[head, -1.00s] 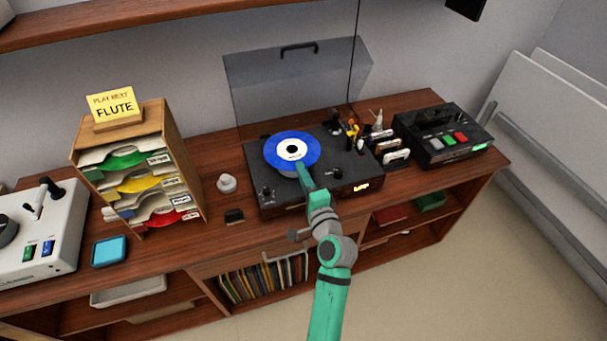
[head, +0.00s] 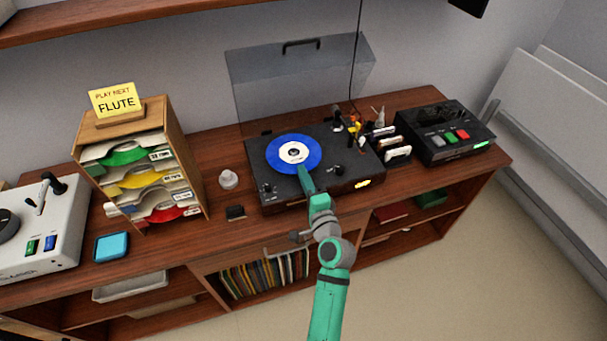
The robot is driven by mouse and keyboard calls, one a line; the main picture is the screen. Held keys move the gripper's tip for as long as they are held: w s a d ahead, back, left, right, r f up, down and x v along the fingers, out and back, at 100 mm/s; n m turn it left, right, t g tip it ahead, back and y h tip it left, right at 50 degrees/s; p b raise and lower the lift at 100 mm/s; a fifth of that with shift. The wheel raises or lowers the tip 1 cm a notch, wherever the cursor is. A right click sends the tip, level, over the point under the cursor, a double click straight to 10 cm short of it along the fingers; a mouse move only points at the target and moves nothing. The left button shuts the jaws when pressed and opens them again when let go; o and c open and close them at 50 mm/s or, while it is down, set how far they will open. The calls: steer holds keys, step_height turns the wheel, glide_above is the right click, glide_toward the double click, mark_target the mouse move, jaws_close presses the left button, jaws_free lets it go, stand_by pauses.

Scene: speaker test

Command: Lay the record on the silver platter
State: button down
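The blue record (head: 275,154) with a white label lies over the middle of the black turntable (head: 345,174). It looks flat and hides the silver platter beneath it. A dark round centre shows in the label. I cannot tell for sure whether the record rests fully on the platter. My gripper (head: 304,173) reaches in from the front, its tip at the record's near edge. Its fingers are seen edge-on, so whether they grip the record is unclear.
The turntable's clear lid (head: 300,82) stands open behind. A wooden rack (head: 187,150) of coloured records with a yellow "FLUTE" card (head: 118,101) stands left. A small grey-white knob-shaped object (head: 228,179) sits between. A black button box (head: 447,134) is at right.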

steer(key=shift+f, duration=0.1)
stand_by(0.3)
steer(key=c, duration=2)
jaws_free()
steer(key=shift+c, duration=0.6)
steer(key=v, duration=0.7)
